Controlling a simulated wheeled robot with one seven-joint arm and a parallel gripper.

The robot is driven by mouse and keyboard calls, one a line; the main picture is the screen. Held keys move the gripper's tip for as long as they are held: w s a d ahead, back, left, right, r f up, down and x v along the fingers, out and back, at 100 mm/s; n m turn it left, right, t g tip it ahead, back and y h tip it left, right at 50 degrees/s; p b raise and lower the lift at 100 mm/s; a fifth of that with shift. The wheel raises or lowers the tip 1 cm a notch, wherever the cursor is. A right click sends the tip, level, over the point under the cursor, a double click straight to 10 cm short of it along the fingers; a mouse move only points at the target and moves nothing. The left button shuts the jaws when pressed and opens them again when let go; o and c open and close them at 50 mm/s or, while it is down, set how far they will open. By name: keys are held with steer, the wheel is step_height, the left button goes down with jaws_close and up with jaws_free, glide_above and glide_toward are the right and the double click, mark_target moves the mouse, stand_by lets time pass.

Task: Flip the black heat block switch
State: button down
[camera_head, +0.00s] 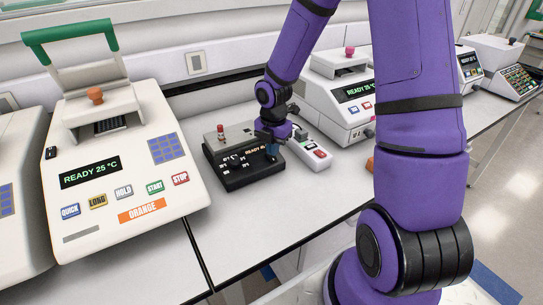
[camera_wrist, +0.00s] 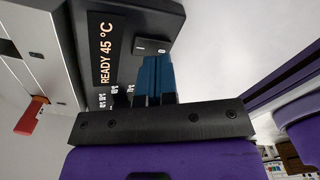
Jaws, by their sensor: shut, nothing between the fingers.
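The black heat block (camera_head: 232,180) stands on the bench in the middle of the head view. It has a grey metal top with a red-topped piece (camera_head: 221,132). In the wrist view its black face (camera_wrist: 125,20) reads "READY 45 °C". The black rocker switch (camera_wrist: 151,46), marked with a line and a circle, is at that face's edge. My gripper (camera_head: 271,152) is over the block's right end, pointing down, and covers the switch in the head view. Its blue fingers (camera_wrist: 153,76) are shut and empty, tips right beside the switch; contact cannot be told.
A small white device (camera_head: 312,153) with coloured buttons stands close to the block's right. A large white thermal cycler (camera_head: 115,180) labelled ORANGE stands left, and another (camera_head: 340,100) stands behind at right. Bare bench (camera_head: 260,215) lies in front of the block.

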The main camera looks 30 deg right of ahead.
steer(key=shift+f, duration=0.9)
stand_by(0.4)
steer(key=shift+r, duration=3.55)
step_height(320, 180, up, 16)
steer(key=r+m+t+h, duration=0.1)
steer(key=m+t+h, duration=0.1)
steer(key=m, duration=1)
glide_above(273, 160)
steer(key=s+a, duration=0.2)
steer(key=s, duration=0.7)
steer(key=s+a+r+m+t+y, duration=0.1)
steer(key=s+r+m, duration=0.2)
steer(key=s+m, duration=0.3)
steer(key=s+r+m+t+y, duration=0.1)
steer(key=s+r+m+t, duration=0.1)
steer(key=s+r+m, duration=0.2)
steer(key=s+m, duration=0.2)
steer(key=s, duration=0.2)
steer(key=shift+s+a+r, duration=0.15)
steer(key=shift+a+r, duration=0.05)
steer(key=shift+a, duration=0.15)
